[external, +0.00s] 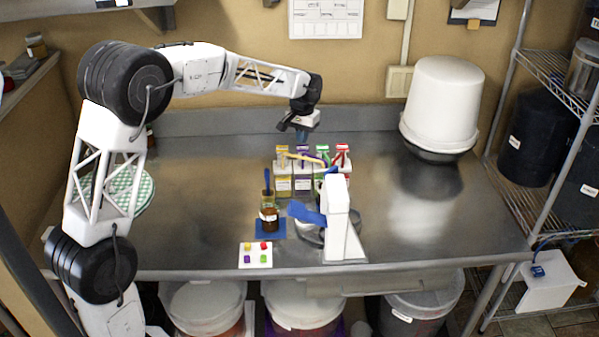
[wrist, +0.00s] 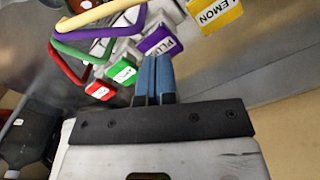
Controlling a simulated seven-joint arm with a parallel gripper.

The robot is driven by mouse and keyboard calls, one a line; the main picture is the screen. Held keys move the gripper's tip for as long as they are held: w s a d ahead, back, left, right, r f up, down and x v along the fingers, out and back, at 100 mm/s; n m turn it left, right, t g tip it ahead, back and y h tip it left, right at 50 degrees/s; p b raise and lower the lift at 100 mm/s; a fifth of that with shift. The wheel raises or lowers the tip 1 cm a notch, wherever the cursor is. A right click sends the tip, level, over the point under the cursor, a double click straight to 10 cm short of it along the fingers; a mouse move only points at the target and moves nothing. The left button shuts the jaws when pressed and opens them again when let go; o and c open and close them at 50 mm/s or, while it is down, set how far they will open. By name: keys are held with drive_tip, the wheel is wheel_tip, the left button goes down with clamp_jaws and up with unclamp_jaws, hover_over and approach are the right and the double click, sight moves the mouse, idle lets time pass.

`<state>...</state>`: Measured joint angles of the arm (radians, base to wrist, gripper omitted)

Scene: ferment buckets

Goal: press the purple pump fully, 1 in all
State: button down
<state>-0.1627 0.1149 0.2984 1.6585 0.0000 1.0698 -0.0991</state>
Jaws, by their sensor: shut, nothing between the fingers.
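The purple pump (wrist: 160,39) stands in a row of colored pumps, its top label partly reading "PLU" in the wrist view, with a long purple spout (wrist: 100,25). In the external view the purple pump (external: 303,149) is second from the left. My gripper (wrist: 155,57) is shut and empty, its blue fingertips close to the edge of the purple label. In the external view my gripper (external: 302,138) hangs just over the back of the purple pump. I cannot tell whether the fingertips touch the pump.
The yellow pump (external: 282,149) is at the left, the green (external: 322,149) and red (external: 343,149) pumps at the right. In front stand a brown jar (external: 269,217) on a blue mat, a white stand (external: 337,222) and a card with colored squares (external: 255,255).

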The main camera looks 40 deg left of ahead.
idle(0.4)
drive_tip(key=shift+r, duration=3)
drive_tip(key=shift+s, duration=0.1)
drive_tip(key=s+d+r+m, duration=0.1)
drive_tip(key=s+d, duration=0.2)
drive_tip(key=s, duration=0.5)
drive_tip(key=s+d+r+t, duration=0.1)
drive_tip(key=s+d+r, duration=0.15)
drive_tip(key=s, duration=0.55)
drive_tip(key=s+d+r+m, duration=0.1)
drive_tip(key=s+d, duration=0.2)
drive_tip(key=s, duration=0.5)
drive_tip(key=s+d+f, duration=0.1)
drive_tip(key=s+f, duration=0.1)
drive_tip(key=s, duration=0.6)
drive_tip(key=s+d+f+t, duration=0.1)
drive_tip(key=s+d+f, duration=0.1)
drive_tip(key=s, duration=0.6)
drive_tip(key=s+d+f+m, duration=0.1)
drive_tip(key=s+f, duration=0.3)
drive_tip(key=s, duration=0.4)
drive_tip(key=shift+s+d+t, duration=0.15)
drive_tip(key=shift+d+t, duration=0.15)
drive_tip(key=shift+d, duration=0.05)
